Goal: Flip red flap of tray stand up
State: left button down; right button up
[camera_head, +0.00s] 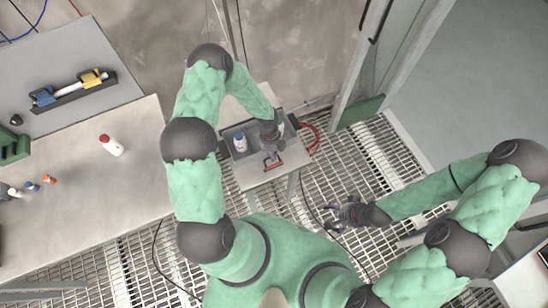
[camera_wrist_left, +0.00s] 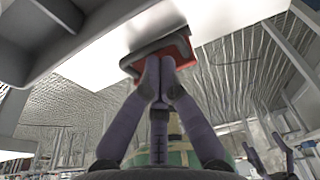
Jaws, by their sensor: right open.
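The tray stand (camera_head: 247,176) is a small light-topped stand in the middle of the head view, with a grey tray at its back. Its red flap (camera_head: 274,166) shows as a red-edged piece near the front of the top. In the left wrist view the red flap (camera_wrist_left: 178,50) sits in a dark grey frame, just beyond my fingertips. My left gripper (camera_wrist_left: 159,62) has its fingertips together at the flap's edge; whether they touch it I cannot tell. The left gripper (camera_head: 271,155) partly covers the flap from above. My right gripper (camera_head: 332,214) is open and empty, over the grating.
A white bottle with a blue cap (camera_head: 240,142) stands in the tray. A red hose (camera_head: 312,138) lies right of the stand. A large table (camera_head: 90,205) at the left carries a red-capped bottle (camera_head: 111,145). The grating right of the stand is mostly clear.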

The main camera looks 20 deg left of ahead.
pick_arm(q)
jog(key=shift+w+a+f, duration=0.2)
jog(key=shift+w+a, duration=0.1)
jog(key=shift+a, duration=0.1)
jog(key=shift+w+a+f+g+h, duration=0.2)
jog(key=shift+w+a+g+h, duration=0.1)
jog(key=shift+g+h, duration=0.15)
jog(key=shift+f+b, duration=0.1)
jog(key=shift+b, duration=0.2)
jog(key=shift+a+f, duration=0.1)
jog(key=shift+a, duration=0.05)
jog(key=shift+s+f, duration=0.1)
jog(key=shift+f, duration=0.05)
